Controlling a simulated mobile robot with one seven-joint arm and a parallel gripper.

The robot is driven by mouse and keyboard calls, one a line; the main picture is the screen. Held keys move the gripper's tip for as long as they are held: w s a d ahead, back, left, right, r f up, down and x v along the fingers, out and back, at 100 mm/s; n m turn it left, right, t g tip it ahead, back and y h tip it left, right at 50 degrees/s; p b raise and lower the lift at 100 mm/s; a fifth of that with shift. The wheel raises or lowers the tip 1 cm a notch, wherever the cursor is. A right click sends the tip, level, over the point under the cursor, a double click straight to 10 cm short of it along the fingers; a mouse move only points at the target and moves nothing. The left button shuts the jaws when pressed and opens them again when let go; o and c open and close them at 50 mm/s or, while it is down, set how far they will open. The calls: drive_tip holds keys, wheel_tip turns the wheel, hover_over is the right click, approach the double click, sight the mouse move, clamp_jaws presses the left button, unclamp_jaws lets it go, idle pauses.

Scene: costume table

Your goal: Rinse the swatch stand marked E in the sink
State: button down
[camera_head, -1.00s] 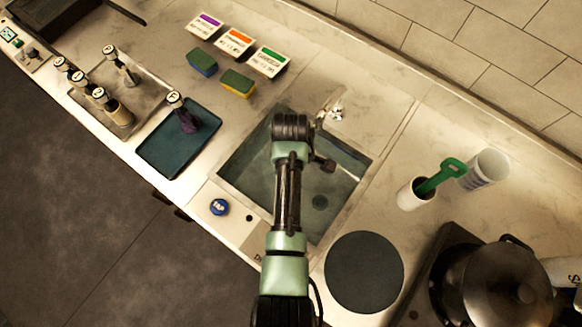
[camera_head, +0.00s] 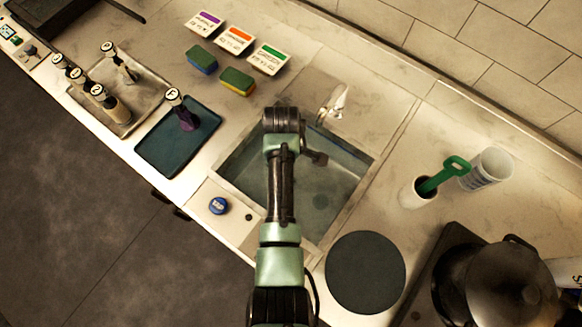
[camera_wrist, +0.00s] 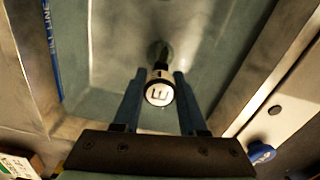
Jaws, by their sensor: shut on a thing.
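The swatch stand marked E (camera_wrist: 159,94) shows its white round top in the wrist view, between the two fingers of my gripper (camera_wrist: 157,92). The gripper is shut on it. The stand's dark stem runs away from the camera toward the sink, and its lower part is hard to make out. The metal faucet (camera_head: 337,101) is at the sink's back edge. I cannot tell whether water runs.
A blue button (camera_head: 218,206) sits left of the sink. A teal tray (camera_head: 160,155) holds a purple stand marked F (camera_head: 184,117). A metal tray (camera_head: 150,92) holds several stands. Two sponges (camera_head: 237,82) lie behind. A white cup (camera_head: 413,194) and a dark round mat (camera_head: 364,272) are right.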

idle(0.4)
drive_tip(key=shift+s+d+r+p, duration=0.15)
drive_tip(key=shift+s+d+p, duration=0.25)
drive_tip(key=shift+d+p, duration=0.25)
drive_tip(key=shift+s+d+p, duration=0.75)
drive_tip(key=shift+s+d, duration=0.1)
drive_tip(key=shift+d, duration=0.2)
drive_tip(key=shift+w+a, duration=0.1)
drive_tip(key=shift+w+a+b, duration=0.4)
drive_tip(key=shift+w+a, duration=0.25)
drive_tip(key=shift+a, duration=0.25)
drive_tip(key=shift+w+a+b, duration=0.35)
drive_tip(key=shift+w+a, duration=0.25)
drive_tip(key=shift+a, duration=0.25)
